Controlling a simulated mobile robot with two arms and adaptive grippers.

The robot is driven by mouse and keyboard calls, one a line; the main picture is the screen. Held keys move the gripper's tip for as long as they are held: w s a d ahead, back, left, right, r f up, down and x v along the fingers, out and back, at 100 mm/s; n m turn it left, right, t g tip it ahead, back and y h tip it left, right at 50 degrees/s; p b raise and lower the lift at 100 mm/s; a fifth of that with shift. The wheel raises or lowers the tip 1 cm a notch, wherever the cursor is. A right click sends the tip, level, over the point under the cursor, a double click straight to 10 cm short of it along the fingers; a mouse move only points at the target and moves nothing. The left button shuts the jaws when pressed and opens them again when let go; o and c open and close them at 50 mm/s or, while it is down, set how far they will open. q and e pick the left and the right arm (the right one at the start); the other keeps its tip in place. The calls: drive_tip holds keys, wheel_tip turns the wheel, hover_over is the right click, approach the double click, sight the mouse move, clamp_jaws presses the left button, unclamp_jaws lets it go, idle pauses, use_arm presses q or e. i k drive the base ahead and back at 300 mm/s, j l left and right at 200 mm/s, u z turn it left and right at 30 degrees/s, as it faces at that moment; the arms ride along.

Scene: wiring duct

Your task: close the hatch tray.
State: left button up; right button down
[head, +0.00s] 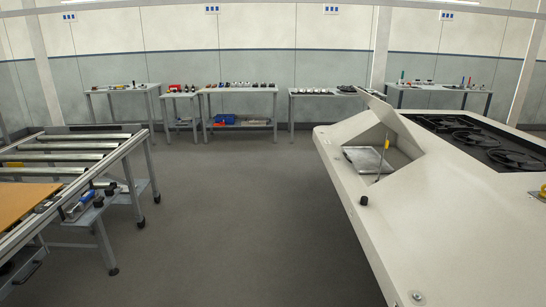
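A pale lid-like panel (376,107) stands raised and tilted at the top of the opening. A flat grey metal tray (366,160) lies in the opening. A thin upright rod with a yellow part (383,152) stands at the tray's right side; I cannot tell whether it touches the raised panel. Neither of my grippers is in view.
Black round fans (475,138) sit in the unit's top. A black knob (364,200) is on its side. A roller conveyor table (70,165) with an orange board (22,204) stands at the left. Workbenches (240,90) line the back wall. The grey floor (240,200) between is clear.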

sight(364, 159)
drive_tip(key=i, duration=1.8)
drive_tip(key=i+z, duration=0.25)
drive_tip(key=i, duration=0.2)
drive_tip(key=i+j+z, duration=0.2)
drive_tip(key=i, duration=0.25)
drive_tip(key=i+j+z, duration=0.25)
drive_tip(key=i, duration=0.2)
drive_tip(key=i+j+z, duration=0.25)
drive_tip(key=i+j, duration=0.05)
drive_tip(key=i, duration=0.1)
